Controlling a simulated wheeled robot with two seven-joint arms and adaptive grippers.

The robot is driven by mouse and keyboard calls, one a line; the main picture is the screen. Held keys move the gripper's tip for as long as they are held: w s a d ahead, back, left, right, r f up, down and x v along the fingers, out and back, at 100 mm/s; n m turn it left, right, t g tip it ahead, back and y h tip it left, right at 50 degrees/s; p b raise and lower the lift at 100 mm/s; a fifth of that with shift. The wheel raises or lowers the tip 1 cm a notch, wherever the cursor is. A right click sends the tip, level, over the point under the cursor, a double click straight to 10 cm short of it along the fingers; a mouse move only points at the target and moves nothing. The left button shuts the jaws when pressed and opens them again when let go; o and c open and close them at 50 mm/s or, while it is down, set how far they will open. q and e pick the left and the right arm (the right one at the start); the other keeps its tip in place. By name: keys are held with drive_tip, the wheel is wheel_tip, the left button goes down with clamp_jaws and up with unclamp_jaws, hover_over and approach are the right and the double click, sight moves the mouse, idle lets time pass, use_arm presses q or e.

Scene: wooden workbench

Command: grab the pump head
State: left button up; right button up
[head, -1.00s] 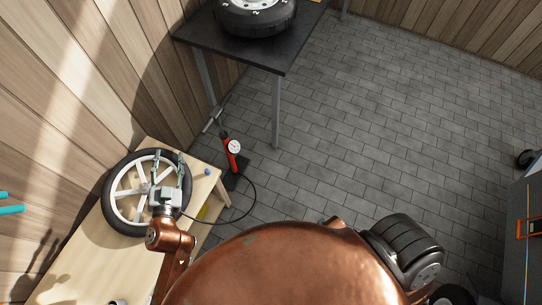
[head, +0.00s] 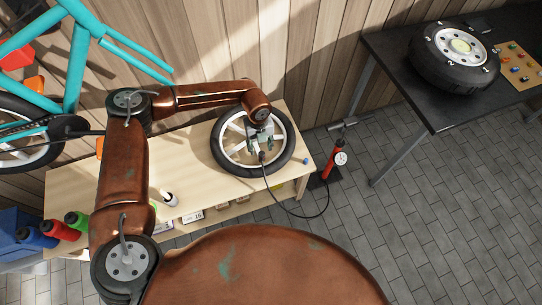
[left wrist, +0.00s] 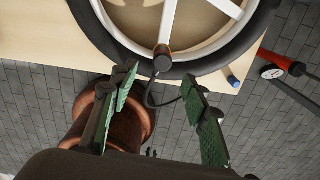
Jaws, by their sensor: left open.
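The pump head (left wrist: 162,62) is a small dark brownish piece at the end of the black hose (left wrist: 150,95). It sits at the inner edge of the wheel's rim, by a spoke. In the head view the hose (head: 300,214) runs from the wheel (head: 223,163) to a red floor pump (head: 331,165). My left gripper (head: 262,143) is over the near side of the wheel. In the left wrist view its green-padded fingers (left wrist: 160,77) are open, one on each side of the pump head and hose, with gaps on both sides. My right gripper is not in view.
The wheel lies on a light wooden bench (head: 190,165) against a plank wall. A small blue cap (head: 306,161) is near the bench's right end. Several bottles (head: 60,230) stand at left. A black table (head: 395,65) with a tyre (head: 452,60) is at right.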

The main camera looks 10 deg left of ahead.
sight(262, 154)
use_arm(q)
drive_tip(key=shift+a+f+b, duration=0.2)
drive_tip(key=shift+f+b, duration=0.1)
drive_tip(key=shift+f, duration=0.7)
drive_tip(key=f, duration=0.2)
drive_tip(key=f+b, duration=0.1)
drive_tip(key=f, duration=0.1)
drive_tip(key=f+b, duration=0.1)
drive_tip(key=shift+w+d+f, duration=0.2)
drive_tip(key=shift+w+f, duration=0.05)
drive_tip(key=shift+f, duration=0.15)
drive_tip(key=shift+r, duration=0.1)
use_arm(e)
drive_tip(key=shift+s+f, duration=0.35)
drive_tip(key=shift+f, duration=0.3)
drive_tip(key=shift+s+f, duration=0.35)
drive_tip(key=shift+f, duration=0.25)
use_arm(q)
clamp_jaws()
